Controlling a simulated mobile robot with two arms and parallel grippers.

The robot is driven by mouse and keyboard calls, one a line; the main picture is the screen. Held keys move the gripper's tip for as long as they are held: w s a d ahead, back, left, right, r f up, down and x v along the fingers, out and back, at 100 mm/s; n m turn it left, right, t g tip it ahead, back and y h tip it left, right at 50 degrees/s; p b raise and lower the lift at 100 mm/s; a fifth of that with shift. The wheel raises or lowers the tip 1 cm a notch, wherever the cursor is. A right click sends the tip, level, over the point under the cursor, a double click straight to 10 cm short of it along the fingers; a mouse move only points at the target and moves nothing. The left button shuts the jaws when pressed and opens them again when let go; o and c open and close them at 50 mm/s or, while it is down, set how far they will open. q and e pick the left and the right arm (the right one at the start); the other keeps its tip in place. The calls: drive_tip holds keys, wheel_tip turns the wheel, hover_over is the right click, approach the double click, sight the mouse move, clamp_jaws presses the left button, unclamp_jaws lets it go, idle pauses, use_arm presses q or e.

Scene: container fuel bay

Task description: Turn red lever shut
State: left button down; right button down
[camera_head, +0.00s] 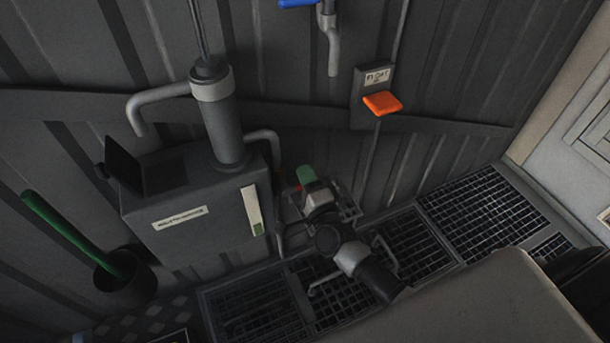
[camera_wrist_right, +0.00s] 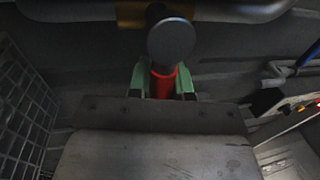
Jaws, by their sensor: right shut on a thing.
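In the right wrist view the red lever (camera_wrist_right: 165,84) lies between the two green fingers of my right gripper (camera_wrist_right: 162,80), which are shut on it. A dark round knob or bar end (camera_wrist_right: 171,42) stands in front of the lever and hides part of it. In the head view my right gripper (camera_head: 305,178) is low by the wall, just right of the grey tank. The lever is mostly hidden there by the gripper, so its angle cannot be told. My left gripper is in neither view.
A grey tank (camera_head: 190,235) with a filler neck and bent pipes stands left of the gripper. A black bucket (camera_head: 125,280) holds a green handle. Floor grating (camera_head: 480,215) is clear at right.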

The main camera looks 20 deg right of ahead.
drive_tip(key=shift+a+r, duration=0.1)
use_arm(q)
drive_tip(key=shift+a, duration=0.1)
use_arm(e)
drive_tip(key=c, duration=1.3)
unclamp_jaws()
